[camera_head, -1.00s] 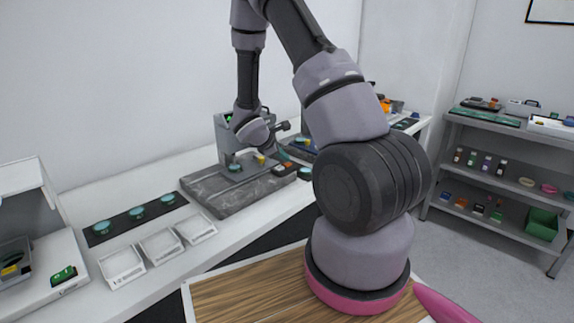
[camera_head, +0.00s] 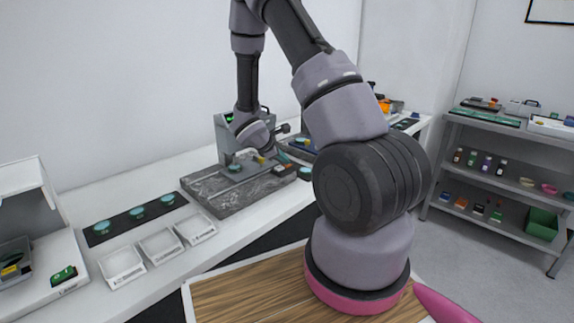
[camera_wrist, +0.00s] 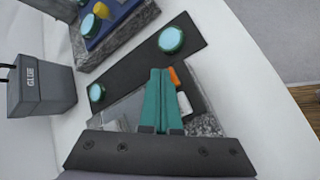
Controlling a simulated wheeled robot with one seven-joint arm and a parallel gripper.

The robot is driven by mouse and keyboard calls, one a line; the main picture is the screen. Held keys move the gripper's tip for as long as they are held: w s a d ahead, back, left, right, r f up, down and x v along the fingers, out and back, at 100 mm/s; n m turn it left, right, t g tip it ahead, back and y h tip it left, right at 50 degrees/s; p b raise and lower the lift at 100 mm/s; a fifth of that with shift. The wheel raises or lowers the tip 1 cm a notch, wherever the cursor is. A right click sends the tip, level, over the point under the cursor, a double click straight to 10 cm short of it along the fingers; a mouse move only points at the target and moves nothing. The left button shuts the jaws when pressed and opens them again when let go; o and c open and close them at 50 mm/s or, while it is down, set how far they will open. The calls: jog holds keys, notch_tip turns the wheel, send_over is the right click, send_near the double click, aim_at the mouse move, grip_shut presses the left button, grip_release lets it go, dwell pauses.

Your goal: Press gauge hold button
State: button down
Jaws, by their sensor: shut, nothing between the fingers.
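The granite-based instrument (camera_head: 215,192) stands on the white bench in the head view. A small dark box (camera_head: 283,170) sits at the right end of its slab. In the wrist view, the slab (camera_wrist: 208,125) carries an orange button-like piece (camera_wrist: 174,77) and a white one (camera_wrist: 184,104), both just right of my fingers. I cannot tell which of them is the hold button. My gripper (camera_wrist: 160,72) is shut with its teal fingers together and empty. The fingers hide part of the box, and contact cannot be judged.
A dark strip (camera_wrist: 140,62) with teal discs lies beyond the fingers in the wrist view. In the head view, white trays (camera_head: 160,246) line the bench front. A shelf (camera_head: 505,180) stands right.

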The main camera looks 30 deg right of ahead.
aim_at(284, 166)
jog(key=shift+r, duration=0.9)
jog(key=shift+r, duration=2.5)
